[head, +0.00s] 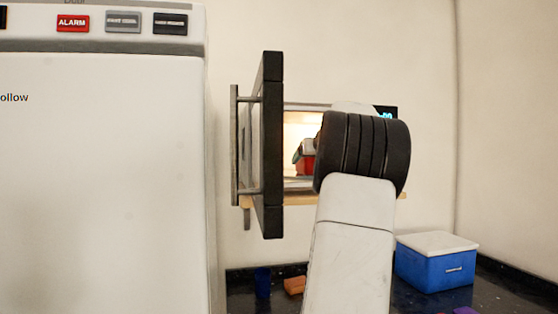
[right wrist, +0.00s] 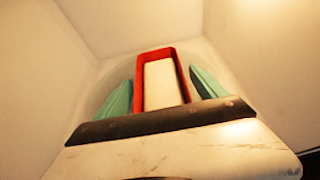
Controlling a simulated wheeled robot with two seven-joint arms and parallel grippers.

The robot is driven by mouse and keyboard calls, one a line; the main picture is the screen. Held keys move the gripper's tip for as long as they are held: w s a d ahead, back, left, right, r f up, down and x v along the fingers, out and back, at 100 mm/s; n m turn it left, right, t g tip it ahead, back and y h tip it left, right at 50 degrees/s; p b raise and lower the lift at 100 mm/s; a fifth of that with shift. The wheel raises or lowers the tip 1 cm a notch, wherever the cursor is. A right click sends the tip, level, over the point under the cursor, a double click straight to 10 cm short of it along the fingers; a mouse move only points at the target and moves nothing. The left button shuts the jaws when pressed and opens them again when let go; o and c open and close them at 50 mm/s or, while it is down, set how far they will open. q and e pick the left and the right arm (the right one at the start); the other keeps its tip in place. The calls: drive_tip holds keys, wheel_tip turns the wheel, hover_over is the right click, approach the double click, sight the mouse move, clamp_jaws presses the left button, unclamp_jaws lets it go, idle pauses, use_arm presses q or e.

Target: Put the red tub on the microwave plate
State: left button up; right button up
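The red tub (right wrist: 140,82) is in the right wrist view, with red walls and a pale middle. It stands inside the lit microwave, between the two teal fingers of my right gripper (right wrist: 161,84). Narrow gaps show beside the tub, clearer on the right, so the fingers look open around it. The near end of the tub is hidden by the dark gripper bar. A pale curved rim, apparently the microwave plate (right wrist: 97,92), shows behind the fingers. In the head view the red tub (head: 306,165) shows partly beside my right wrist. My left gripper is out of view.
The microwave door (head: 268,150) stands open to the left of the opening. A white fridge (head: 105,170) fills the left side. A blue box with a white lid (head: 435,268), an orange block (head: 294,285) and a blue cup (head: 262,283) stand on the dark counter below.

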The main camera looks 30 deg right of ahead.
drive_tip(key=shift+r, duration=0.1)
drive_tip(key=v, duration=1.2)
